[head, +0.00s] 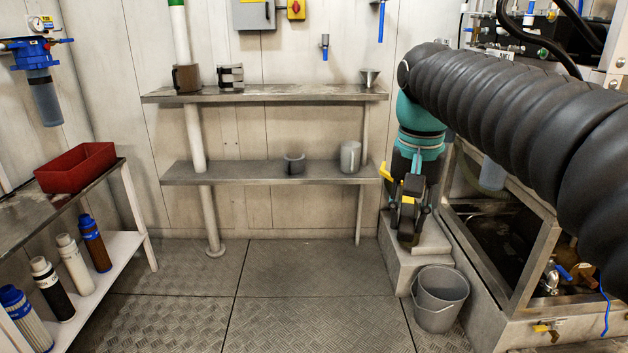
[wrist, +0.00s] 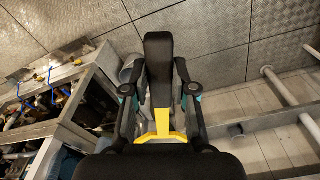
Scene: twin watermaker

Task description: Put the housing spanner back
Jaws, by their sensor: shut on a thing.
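My gripper (head: 409,200) is shut on the housing spanner and holds it in the air in front of the wall, at the right end of the shelves. In the wrist view my gripper (wrist: 160,88) has its two dark fingers on either side. The spanner's yellow part (wrist: 163,128) shows low between them. A long black piece extends up the picture beyond it; I cannot tell whether it is spanner or gripper. In the head view a yellow end (head: 386,172) sticks out left of the gripper.
An upper shelf (head: 270,93) and lower shelf (head: 235,173) carry cups and a funnel. A grey bucket (head: 440,300) stands on the floor below my gripper. A metal-framed tank (head: 520,320) is at right. A red tray (head: 75,168) sits on the left bench. The middle floor is clear.

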